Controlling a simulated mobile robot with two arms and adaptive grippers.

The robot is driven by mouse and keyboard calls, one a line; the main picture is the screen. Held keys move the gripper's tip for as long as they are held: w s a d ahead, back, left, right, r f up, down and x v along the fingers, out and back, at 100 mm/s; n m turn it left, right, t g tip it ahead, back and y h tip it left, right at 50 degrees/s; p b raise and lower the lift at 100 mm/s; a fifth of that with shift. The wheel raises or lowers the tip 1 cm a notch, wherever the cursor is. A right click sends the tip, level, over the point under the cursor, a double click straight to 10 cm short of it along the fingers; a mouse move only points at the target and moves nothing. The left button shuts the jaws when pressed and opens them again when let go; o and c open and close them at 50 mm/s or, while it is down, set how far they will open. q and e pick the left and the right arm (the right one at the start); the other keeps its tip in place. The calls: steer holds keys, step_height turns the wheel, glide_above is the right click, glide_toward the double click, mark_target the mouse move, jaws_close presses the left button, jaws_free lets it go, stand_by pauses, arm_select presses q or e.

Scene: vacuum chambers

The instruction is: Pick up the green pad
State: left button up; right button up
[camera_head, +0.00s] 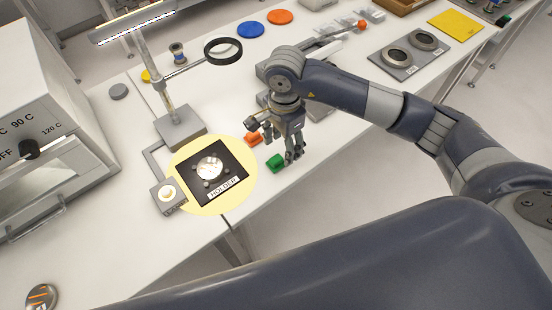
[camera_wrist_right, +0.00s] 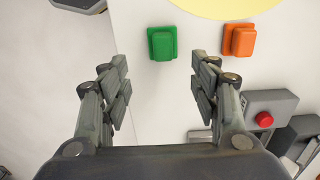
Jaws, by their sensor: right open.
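The green pad (camera_head: 275,162) lies on the white table near its front edge, to the right of the black holder plate. It also shows in the right wrist view (camera_wrist_right: 162,43), upper middle, ahead of the fingertips and between their lines. My right gripper (camera_head: 285,148) is open and empty, above the table and close to the green pad. In the right wrist view its two fingers (camera_wrist_right: 160,82) stand wide apart, with bare table between them. The pad is fully visible in the wrist view. My left gripper is not in view.
An orange pad (camera_wrist_right: 239,40) lies beside the green one. The black holder (camera_head: 215,172) sits in a lit yellow circle, with a lamp stand (camera_head: 180,128) behind it. A grey box with a red button (camera_wrist_right: 264,118) stands near my right finger. The table's front edge is close.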

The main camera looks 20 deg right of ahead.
mark_target(280, 156)
steer(key=f+p, duration=0.2)
steer(key=f, duration=0.3)
steer(key=shift+w+a+f+p, duration=0.1)
steer(key=shift+a+f+p, duration=0.05)
steer(key=shift+a+p, duration=0.25)
steer(key=shift+d+f, duration=0.1)
steer(key=shift+f, duration=0.15)
steer(key=c, duration=1)
